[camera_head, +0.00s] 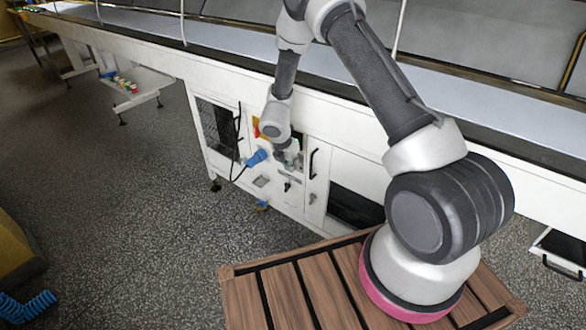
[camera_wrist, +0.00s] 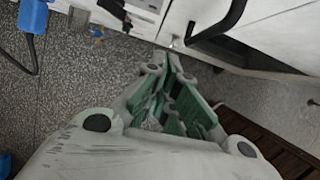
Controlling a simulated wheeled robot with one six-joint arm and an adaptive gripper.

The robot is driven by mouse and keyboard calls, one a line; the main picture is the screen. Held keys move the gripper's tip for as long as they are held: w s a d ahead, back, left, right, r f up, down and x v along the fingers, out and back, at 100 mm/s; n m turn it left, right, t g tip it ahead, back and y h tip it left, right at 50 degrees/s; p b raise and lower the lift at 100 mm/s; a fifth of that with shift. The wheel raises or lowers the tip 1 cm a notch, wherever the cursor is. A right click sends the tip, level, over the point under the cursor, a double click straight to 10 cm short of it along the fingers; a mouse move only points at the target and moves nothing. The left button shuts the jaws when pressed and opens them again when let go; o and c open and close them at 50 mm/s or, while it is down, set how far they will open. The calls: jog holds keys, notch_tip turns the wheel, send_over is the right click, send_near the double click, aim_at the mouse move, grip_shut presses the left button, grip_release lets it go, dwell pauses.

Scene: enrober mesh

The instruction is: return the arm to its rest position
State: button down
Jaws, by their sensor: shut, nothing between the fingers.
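My arm rises from the wooden slatted platform and bends over toward the white machine cabinet. My gripper (camera_head: 291,158) hangs in front of the cabinet's front panel in the head view, small and partly hidden by the wrist. In the wrist view my gripper (camera_wrist: 174,62) has its green-padded fingers drawn together at the tips, with nothing between them. Floor and the cabinet's lower edge lie beyond the tips. I cannot tell from these views exactly how far the fingers are from the panel.
A blue plug (camera_head: 257,157) with a dark cable sits on the cabinet (camera_head: 318,222) just left of my gripper. It also shows in the wrist view (camera_wrist: 34,17). A black door handle (camera_wrist: 222,22) is close to the fingers. The speckled floor (camera_head: 130,220) at left is mostly clear.

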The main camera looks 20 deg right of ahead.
jog(key=s+a+r+n+t+y, duration=0.2)
jog(key=a+r+n+y, duration=0.45)
jog(key=n, duration=1.15)
jog(key=s+a+r+n+g+y, duration=0.1)
jog(key=s+r+n, duration=0.3)
jog(key=r+n, duration=0.3)
jog(key=s+r+n+g+y, duration=0.1)
jog(key=s+r+n, duration=0.4)
jog(key=r+n, duration=0.2)
jog(key=s+d+r+n+h, duration=0.2)
jog(key=s+d+r+n, duration=0.5)
jog(key=s+d+r, duration=0.2)
jog(key=s+d+r+n+t+h, duration=0.1)
jog(key=s+d+r+n+h, duration=0.2)
jog(key=s+d+r+n, duration=0.4)
jog(key=shift+s+d+r+t, duration=0.3)
jog(key=shift+s+d+r, duration=1.4)
jog(key=shift+s+r, duration=1.95)
